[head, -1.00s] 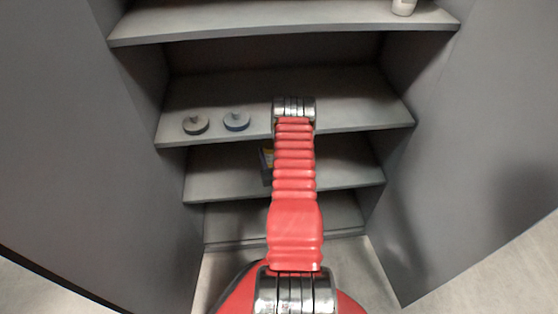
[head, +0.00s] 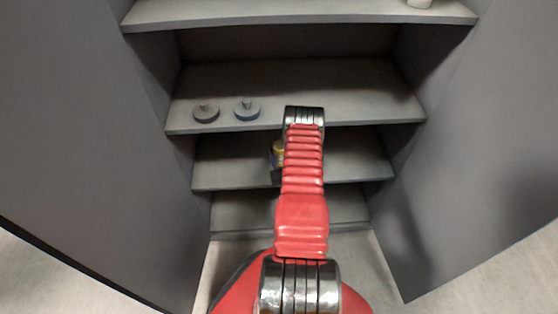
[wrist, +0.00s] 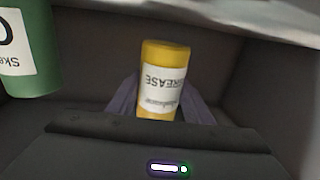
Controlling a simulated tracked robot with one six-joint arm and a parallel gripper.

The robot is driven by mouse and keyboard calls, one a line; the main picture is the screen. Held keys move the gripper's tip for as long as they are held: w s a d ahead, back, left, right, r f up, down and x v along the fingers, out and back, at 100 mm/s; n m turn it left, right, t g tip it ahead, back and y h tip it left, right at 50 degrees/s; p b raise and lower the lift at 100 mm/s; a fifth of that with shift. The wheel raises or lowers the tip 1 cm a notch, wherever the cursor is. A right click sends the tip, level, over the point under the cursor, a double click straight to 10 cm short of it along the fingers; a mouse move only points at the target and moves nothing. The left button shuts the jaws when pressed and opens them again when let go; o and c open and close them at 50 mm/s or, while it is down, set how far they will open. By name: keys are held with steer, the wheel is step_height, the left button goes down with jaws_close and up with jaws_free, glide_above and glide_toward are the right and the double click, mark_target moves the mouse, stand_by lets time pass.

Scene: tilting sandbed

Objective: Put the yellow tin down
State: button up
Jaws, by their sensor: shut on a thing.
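The yellow tin (wrist: 161,75) has a white label reading "GREASE", upside down in the wrist view. My gripper (wrist: 160,98) is shut on it, with a purple-grey finger on each side. In the head view a small yellow part of the tin (head: 279,147) shows beside my red arm, at the level of the shelf (head: 350,158) below the two discs. My arm hides most of the tin and gripper there. I cannot tell whether the tin touches a shelf.
A green container (wrist: 28,50) with a white label is close by at the left of the wrist view. Two knobbed discs, one grey (head: 206,114) and one blue-grey (head: 247,110), sit on the shelf above. Cabinet walls stand on both sides. A white object (head: 419,3) is on the top shelf.

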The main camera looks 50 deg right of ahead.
steer(key=shift+f, duration=1.85)
steer(key=shift+f, duration=0.1)
steer(key=o, duration=1.3)
steer(key=v, duration=1.2)
steer(key=shift+s, duration=0.15)
